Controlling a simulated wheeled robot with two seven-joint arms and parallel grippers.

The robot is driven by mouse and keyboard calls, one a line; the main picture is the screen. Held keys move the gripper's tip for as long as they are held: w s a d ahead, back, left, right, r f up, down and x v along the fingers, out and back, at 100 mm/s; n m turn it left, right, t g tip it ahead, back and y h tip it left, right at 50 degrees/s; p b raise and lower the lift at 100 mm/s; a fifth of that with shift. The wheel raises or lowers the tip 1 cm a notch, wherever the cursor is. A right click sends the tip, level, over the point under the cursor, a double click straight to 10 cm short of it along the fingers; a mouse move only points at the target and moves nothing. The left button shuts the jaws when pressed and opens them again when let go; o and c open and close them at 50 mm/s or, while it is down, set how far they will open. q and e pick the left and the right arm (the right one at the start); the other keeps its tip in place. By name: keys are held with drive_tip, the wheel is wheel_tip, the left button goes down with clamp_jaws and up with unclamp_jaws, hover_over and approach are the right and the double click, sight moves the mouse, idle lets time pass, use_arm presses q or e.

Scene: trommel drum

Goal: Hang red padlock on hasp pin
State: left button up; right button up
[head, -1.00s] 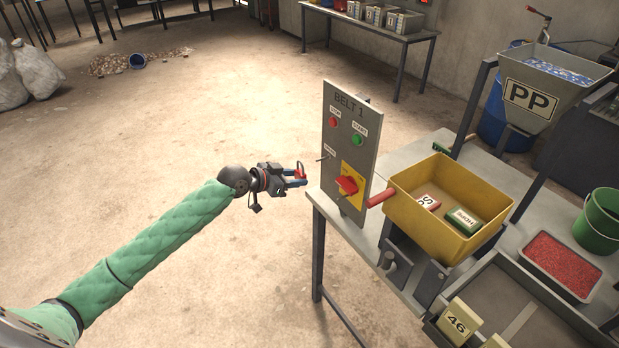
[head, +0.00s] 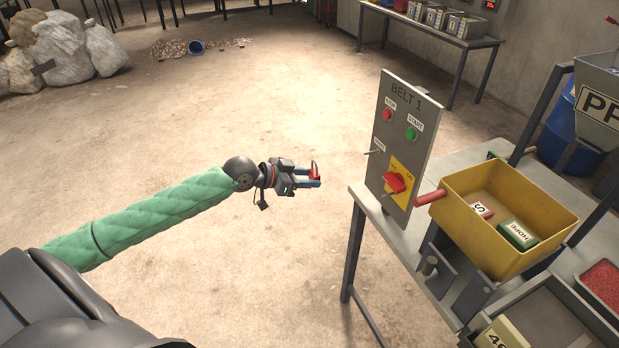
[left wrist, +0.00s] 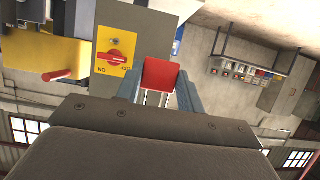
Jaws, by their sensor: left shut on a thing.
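The red padlock (head: 315,168) is held between the fingertips of my left gripper (head: 312,178), out in the air to the left of the grey BELT 1 panel (head: 407,115). In the left wrist view the padlock (left wrist: 160,74) sits between the two blue fingers, its shackle towards the palm. A clear gap separates padlock and pin. The panel also carries a red rotary switch on a yellow plate (head: 400,190). My right gripper is not in view.
A yellow bin (head: 473,238) with two small boxes stands right of the panel, and a red handle (head: 430,197) sticks out beside it. The metal table (head: 365,195) bears the panel. The floor around my left arm is clear.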

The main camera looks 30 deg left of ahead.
use_arm(q)
drive_tip(key=shift+r+p, duration=0.35)
drive_tip(key=shift+r, duration=0.05)
idle(0.4)
drive_tip(key=shift+s+a, duration=0.45)
drive_tip(key=shift+s, duration=0.15)
drive_tip(key=shift+s+a, duration=0.5)
drive_tip(key=shift+s, duration=0.1)
drive_tip(key=shift+s+a, duration=0.45)
drive_tip(key=shift+s, duration=0.1)
idle(0.4)
drive_tip(key=shift+s+a+p, duration=0.3)
drive_tip(key=shift+s+a, duration=0.6)
drive_tip(key=shift+s, duration=0.3)
drive_tip(key=shift+s+a+p, duration=0.3)
drive_tip(key=shift+s+a, duration=0.6)
drive_tip(key=shift+s, duration=0.25)
drive_tip(key=shift+r, duration=0.1)
